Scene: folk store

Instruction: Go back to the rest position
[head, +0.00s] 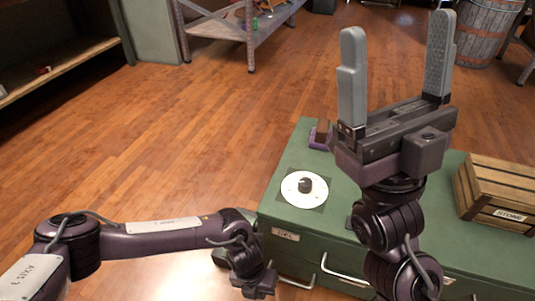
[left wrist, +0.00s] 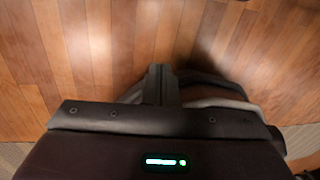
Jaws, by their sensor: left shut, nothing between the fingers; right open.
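My right gripper (head: 397,38) stands upright in the head view, in front of the green cabinet. Its two grey fingers point up and are wide apart, with nothing between them. My left arm reaches in from the lower left, and my left gripper (head: 257,285) is low beside the cabinet's front left corner. In the left wrist view the left gripper's fingers (left wrist: 161,84) are together and empty, over the wooden floor.
The green cabinet (head: 272,195) bears a white disc (head: 293,191) with a black knob, a small purple-and-brown object (head: 320,134) and a wooden crate (head: 497,190) marked STONE. Shelves and a barrel (head: 487,32) stand farther back. The wooden floor (head: 170,130) at left is clear.

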